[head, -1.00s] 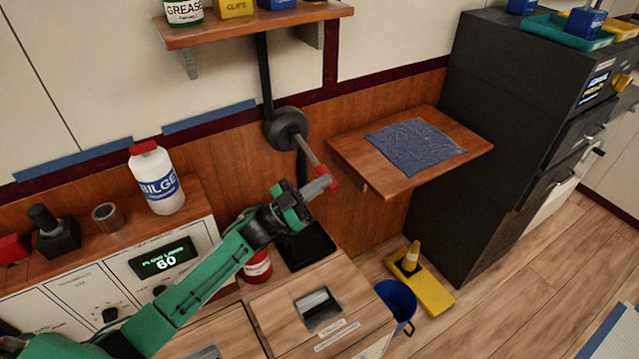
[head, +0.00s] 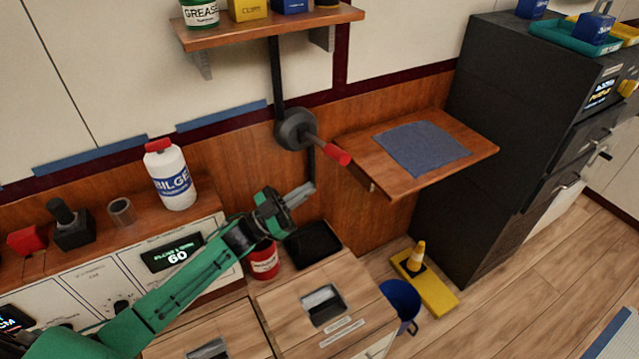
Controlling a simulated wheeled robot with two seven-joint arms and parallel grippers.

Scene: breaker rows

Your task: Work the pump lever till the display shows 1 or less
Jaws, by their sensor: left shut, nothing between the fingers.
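The pump lever (head: 334,149) is a grey rod with a red grip on a round dark hub (head: 296,129) on the wood-panelled wall. It points out to the right and slightly down. The display (head: 172,254) on the white panel at left reads 60. My left gripper (head: 308,190), on a green arm, is shut and empty. It is below and left of the red grip, apart from it. My right gripper is not in view.
A wooden wall table (head: 470,174) with a blue cloth (head: 422,147) is right of the lever. A shelf (head: 270,29) is above. A white bilge bottle (head: 170,175), a red can (head: 263,262) and a black tray (head: 312,244) are near my arm.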

